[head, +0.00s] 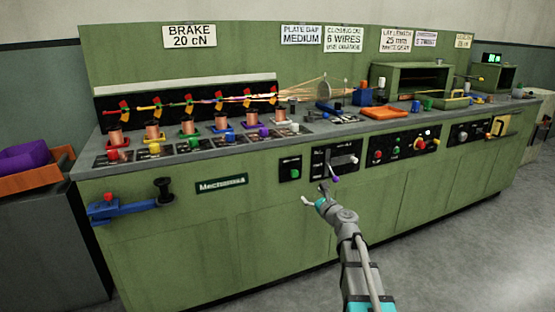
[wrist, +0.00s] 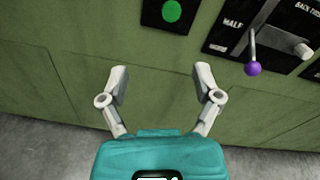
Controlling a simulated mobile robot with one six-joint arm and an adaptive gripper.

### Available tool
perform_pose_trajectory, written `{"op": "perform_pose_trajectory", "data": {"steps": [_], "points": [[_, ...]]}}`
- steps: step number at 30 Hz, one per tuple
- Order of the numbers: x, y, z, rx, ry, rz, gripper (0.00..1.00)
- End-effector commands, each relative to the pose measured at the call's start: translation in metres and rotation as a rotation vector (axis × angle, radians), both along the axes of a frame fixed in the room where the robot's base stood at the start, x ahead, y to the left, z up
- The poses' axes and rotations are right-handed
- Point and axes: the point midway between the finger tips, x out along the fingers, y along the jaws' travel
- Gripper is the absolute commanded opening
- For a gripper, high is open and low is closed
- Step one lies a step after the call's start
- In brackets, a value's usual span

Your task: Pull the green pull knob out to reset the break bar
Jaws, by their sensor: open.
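A round green knob (head: 292,174) sits on a small black panel on the green bench front, left of the lever panel. It also shows as a green disc (wrist: 171,11) at the top of the wrist view, partly near the frame edge. Another small green control (head: 396,151) is on the panel farther right; I cannot tell which one is the break-bar knob. My gripper (head: 314,195) is open and empty, in front of the bench below the small panel. In the wrist view my gripper (wrist: 160,76) has its fingers spread apart, below the green disc and not touching it.
A lever with a purple ball (wrist: 253,69) hangs from the panel just right of my gripper. A blue bracket with a crank (head: 130,206) juts from the bench's left. Several spools stand on the bench top (head: 215,150). The floor in front is clear.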

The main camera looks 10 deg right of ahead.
Motion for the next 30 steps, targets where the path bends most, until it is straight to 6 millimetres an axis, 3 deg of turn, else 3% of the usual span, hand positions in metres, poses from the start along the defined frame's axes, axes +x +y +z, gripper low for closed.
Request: {"op": "perform_pose_trajectory", "data": {"steps": [8, 15, 22, 30], "points": [[-0.039, 0.049, -0.03, -0.427, -0.026, 0.216, 0.82], [-0.094, 0.088, -0.077, -0.923, -0.061, 0.525, 0.82], [-0.154, 0.098, -0.124, -1.339, -0.089, 0.87, 0.82], [-0.227, 0.081, -0.165, -1.708, -0.1, 1.327, 0.82]]}}
